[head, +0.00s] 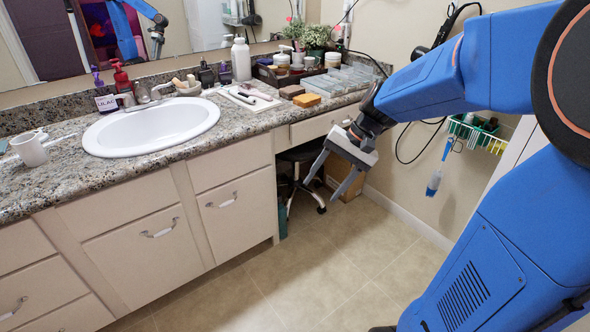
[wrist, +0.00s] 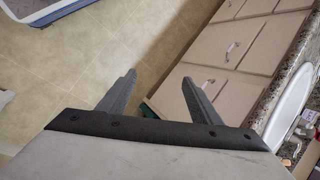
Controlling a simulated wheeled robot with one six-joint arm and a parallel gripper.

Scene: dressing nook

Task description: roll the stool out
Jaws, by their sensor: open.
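The stool (head: 297,180) stands in the knee space under the counter, right of the drawers. It has a dark seat and a pale metal base with casters, one dark caster showing on the floor at the front. The counter and my gripper hide part of it. My gripper (head: 325,192) is open and empty, in front of the knee space and above the floor. In the head view its fingers point down, just right of the stool. In the wrist view the gripper (wrist: 158,82) shows two spread fingers with nothing between them; I cannot make out the stool there.
The granite counter (head: 60,185) with a white sink (head: 150,128) runs along the left. A cardboard box (head: 345,180) sits behind my gripper under the counter. A wire basket (head: 478,133) hangs on the right wall. The tiled floor (head: 300,265) in front is clear.

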